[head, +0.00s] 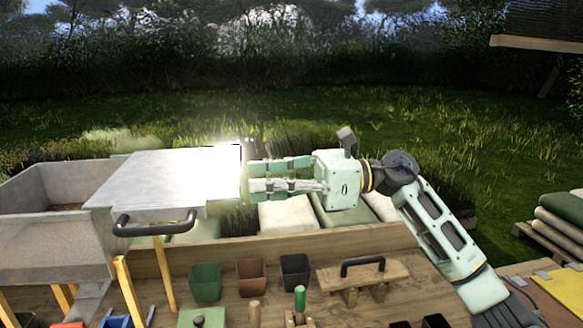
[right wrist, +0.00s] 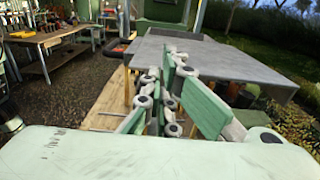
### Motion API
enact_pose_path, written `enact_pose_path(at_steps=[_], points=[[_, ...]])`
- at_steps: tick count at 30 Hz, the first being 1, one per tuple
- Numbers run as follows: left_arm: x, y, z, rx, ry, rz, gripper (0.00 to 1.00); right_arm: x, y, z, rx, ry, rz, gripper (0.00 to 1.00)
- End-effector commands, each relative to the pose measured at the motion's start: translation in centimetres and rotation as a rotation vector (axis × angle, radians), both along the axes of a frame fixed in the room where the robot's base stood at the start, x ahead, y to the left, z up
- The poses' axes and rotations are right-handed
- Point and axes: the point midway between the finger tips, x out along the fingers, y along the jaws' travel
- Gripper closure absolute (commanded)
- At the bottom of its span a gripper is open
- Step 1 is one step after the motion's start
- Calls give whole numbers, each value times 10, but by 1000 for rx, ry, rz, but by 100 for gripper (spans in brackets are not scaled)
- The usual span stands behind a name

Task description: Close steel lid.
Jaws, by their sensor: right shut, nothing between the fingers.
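The steel lid (head: 165,178) is a flat grey plate with a black bar handle (head: 155,225) on its near edge. It lies roughly level and sticks out to the right of the grey steel bin (head: 35,250), whose left part is uncovered. My right gripper (head: 249,176) is shut and empty, its fingertips pointing left at the lid's right edge. In the right wrist view the lid (right wrist: 220,66) lies just beyond the fingers (right wrist: 173,62); I cannot tell whether they touch it. My left gripper is not in view.
A wooden bench with green, brown and black pots (head: 251,274) and a wooden block with a black handle (head: 362,274) lies in front. Pale and green sacks (head: 286,214) are behind the bench. Stacked sacks (head: 563,222) stand at the right. Grass lies open behind.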

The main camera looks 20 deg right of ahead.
Motion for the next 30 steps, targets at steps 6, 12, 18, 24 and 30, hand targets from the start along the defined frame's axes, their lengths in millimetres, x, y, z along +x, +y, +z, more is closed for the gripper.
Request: enact_pose_path(at_steps=[6, 12, 18, 24, 30], points=[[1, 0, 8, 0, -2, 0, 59, 2, 11, 0, 0, 1, 0, 100], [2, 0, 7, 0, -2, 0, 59, 3, 11, -1, 0, 1, 0, 100], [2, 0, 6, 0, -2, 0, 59, 3, 15, -1, 0, 0, 1, 100], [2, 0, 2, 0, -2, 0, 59, 7, 43, -1, 1, -2, 5, 100], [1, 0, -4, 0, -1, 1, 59, 17, 94, -1, 2, -2, 6, 100]])
